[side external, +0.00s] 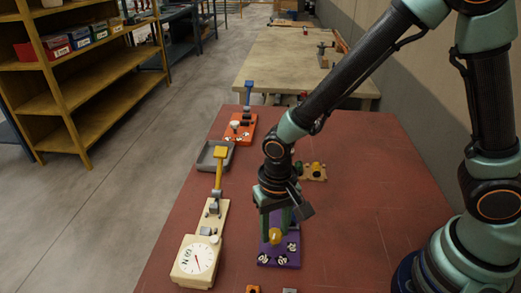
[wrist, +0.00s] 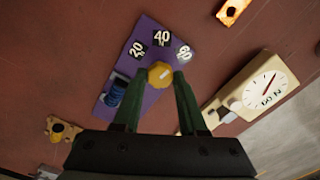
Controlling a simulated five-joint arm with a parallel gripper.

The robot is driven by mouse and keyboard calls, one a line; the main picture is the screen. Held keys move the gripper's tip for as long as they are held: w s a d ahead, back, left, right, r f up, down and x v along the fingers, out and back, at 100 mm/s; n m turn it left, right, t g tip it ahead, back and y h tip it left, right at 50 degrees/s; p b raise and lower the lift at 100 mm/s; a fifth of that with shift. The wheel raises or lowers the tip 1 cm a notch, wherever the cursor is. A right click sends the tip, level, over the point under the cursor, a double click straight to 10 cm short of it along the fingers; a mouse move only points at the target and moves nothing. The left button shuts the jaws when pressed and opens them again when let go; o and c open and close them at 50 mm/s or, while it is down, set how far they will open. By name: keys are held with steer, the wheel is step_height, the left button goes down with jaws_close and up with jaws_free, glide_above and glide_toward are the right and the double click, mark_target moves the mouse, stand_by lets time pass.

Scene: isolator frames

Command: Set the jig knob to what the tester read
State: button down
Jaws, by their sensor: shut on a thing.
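The jig is a purple board (side external: 276,253) with a yellow knob (side external: 275,237) and number plates. In the wrist view the board (wrist: 119,70) shows plates 20, 40 and 60 fanned around the knob (wrist: 160,74). A pale mark shows on the knob, but I cannot tell which number it faces. My gripper (wrist: 155,82) is shut on the knob from above, its green fingers on either side. The cream tester (side external: 200,262) stands left of the jig, with a white dial, a red needle and "60 N" lettering. Its dial (wrist: 268,89) is at the right in the wrist view; the exact reading is too small to tell.
A grey tray (side external: 229,160) and an orange fixture (side external: 238,130) with a blue lever lie farther back on the red table. A small tan fixture (side external: 314,173) is behind the jig. A small orange block (side external: 252,289) is at the front edge. The table's right side is mostly clear.

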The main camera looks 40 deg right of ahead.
mark_target(275, 233)
steer(key=shift+m, duration=1.9)
steer(key=shift+c, duration=2.3)
jaws_free()
steer(key=shift+r, duration=0.1)
step_height(275, 233, up, 12)
steer(key=d+r+n+t, duration=0.2)
steer(key=d+r+n, duration=0.1)
steer(key=d, duration=0.5)
steer(key=s+d+r+n+t, duration=0.1)
steer(key=d+r+n+t, duration=0.2)
steer(key=d, duration=0.5)
step_height(275, 233, up, 2)
steer(key=shift+s+d+r+n+t, duration=0.2)
steer(key=shift+r+n+t, duration=0.1)
steer(key=shift+n, duration=0.2)
